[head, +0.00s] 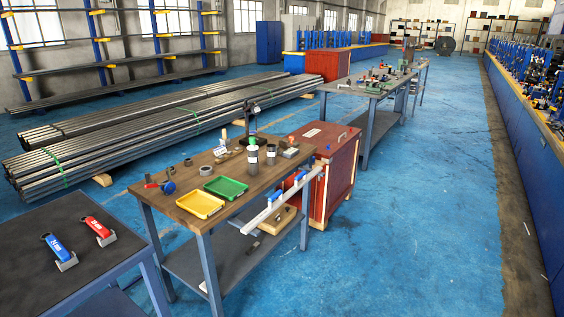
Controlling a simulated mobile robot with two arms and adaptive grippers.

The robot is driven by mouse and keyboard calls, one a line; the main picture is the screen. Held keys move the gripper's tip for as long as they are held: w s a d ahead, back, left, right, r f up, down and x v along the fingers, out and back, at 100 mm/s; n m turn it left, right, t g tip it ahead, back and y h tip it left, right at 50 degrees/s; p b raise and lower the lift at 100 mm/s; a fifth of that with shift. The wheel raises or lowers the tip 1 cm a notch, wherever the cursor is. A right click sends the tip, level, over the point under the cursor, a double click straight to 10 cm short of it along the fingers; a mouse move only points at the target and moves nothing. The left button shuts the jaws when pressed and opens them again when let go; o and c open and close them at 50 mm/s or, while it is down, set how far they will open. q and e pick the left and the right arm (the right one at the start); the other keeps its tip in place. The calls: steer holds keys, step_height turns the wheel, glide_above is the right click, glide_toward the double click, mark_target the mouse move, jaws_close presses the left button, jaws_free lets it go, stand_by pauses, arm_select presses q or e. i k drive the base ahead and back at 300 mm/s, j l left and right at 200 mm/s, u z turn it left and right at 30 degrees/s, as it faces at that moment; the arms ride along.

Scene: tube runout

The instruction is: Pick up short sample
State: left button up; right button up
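No object is labelled as the short sample, and I cannot tell which piece it is. Short grey tube pieces are on the wooden-topped table (176,193). A low grey ring (206,171) lies behind the yellow tray (200,205). A smaller dark ring (188,162) lies near the back left edge. Neither of my grippers is in view.
A green tray (226,188) sits beside the yellow one. Long rails (270,212) run along the table's right side, near a red cabinet (338,170). A dark table (40,250) with blue and red tools stands front left. The blue floor (430,220) at right is clear.

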mark_target(271, 149)
steer(key=i+l+u, duration=0.2)
steer(key=l, duration=0.15)
steer(key=l+u, duration=0.2)
steer(key=l, duration=0.15)
steer(key=i+l+u, duration=0.2)
steer(key=l, duration=0.15)
steer(key=i+l+u, duration=0.25)
steer(key=l+u, duration=0.25)
steer(key=i+l+u, duration=0.2)
steer(key=u, duration=0.3)
steer(key=l, duration=0.1)
